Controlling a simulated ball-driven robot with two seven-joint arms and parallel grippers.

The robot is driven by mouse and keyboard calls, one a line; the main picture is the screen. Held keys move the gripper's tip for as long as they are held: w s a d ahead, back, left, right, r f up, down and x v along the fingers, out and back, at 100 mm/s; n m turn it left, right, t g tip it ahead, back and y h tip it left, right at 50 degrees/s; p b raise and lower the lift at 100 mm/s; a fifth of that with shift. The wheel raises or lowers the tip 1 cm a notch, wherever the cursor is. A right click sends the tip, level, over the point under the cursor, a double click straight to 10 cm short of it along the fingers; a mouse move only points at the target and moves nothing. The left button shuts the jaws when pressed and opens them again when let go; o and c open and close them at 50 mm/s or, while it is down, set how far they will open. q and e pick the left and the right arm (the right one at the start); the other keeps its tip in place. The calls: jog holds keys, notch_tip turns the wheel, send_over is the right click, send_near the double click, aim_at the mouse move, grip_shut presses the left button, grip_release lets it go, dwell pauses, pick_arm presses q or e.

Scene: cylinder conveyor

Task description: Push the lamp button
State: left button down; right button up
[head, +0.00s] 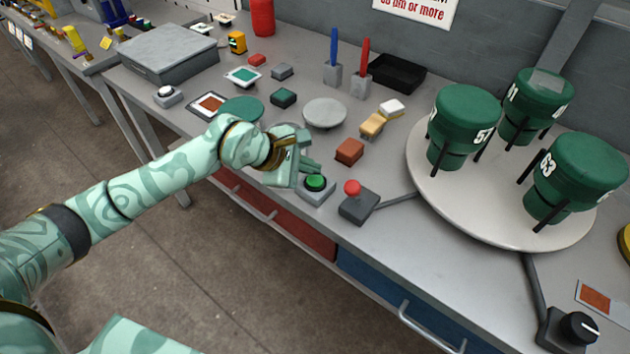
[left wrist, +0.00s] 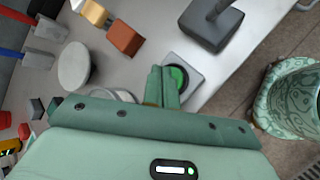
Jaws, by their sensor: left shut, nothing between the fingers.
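A round green button (head: 315,183) sits on a small grey box near the front edge of the bench. It also shows in the left wrist view (left wrist: 178,77), partly hidden behind my fingers. My left gripper (head: 311,168) is shut and empty, with its fingertips at the far left side of the green button, close to it. I cannot tell whether they touch it. In the left wrist view the closed fingers (left wrist: 163,87) overlap the button's box. My right gripper is out of view.
A grey box with a red knob (head: 352,188) stands just right of the green button. An orange-brown block (head: 349,151) lies behind it. A white turntable (head: 460,205) with green cylinders fills the right. A black dial (head: 578,328) is at the front right.

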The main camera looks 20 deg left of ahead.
aim_at(310, 181)
pick_arm(q)
jog(key=shift+f, duration=0.15)
dwell(0.5)
jog(key=shift+f, duration=0.3)
jog(key=shift+f+b, duration=0.35)
jog(key=shift+f, duration=0.15)
dwell(0.6)
jog(key=shift+r+p, duration=0.8)
jog(key=shift+r, duration=0.2)
notch_tip(310, 181, up, 6)
jog(key=p, duration=0.4)
jog(key=shift+p, duration=0.35)
